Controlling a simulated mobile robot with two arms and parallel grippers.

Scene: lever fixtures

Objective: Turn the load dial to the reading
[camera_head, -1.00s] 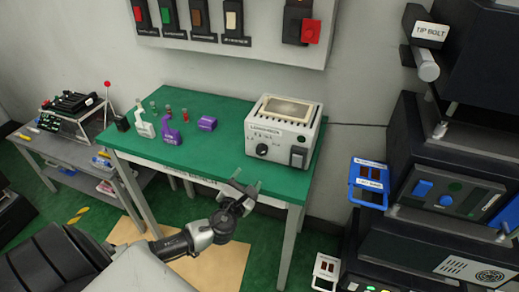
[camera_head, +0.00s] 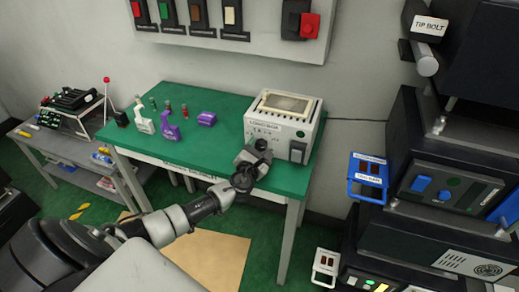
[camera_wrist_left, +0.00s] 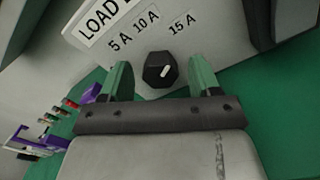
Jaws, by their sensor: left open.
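The load box (camera_head: 283,124) is a pale grey case with a light top panel, on the green table's right end. Its dial (camera_wrist_left: 160,69) is a black faceted knob with a white mark. Labels 5 A, 10 A and 15 A (camera_wrist_left: 181,24) sit around it. The mark slants toward the upper right, roughly toward the 15 A side. My right gripper is not in view.
A black rocker switch (camera_head: 298,152) is on the box front, right of the gripper. Purple and white pieces (camera_head: 170,131) stand on the green table's (camera_head: 217,165) left half. A dark equipment stack (camera_head: 440,190) stands at the right.

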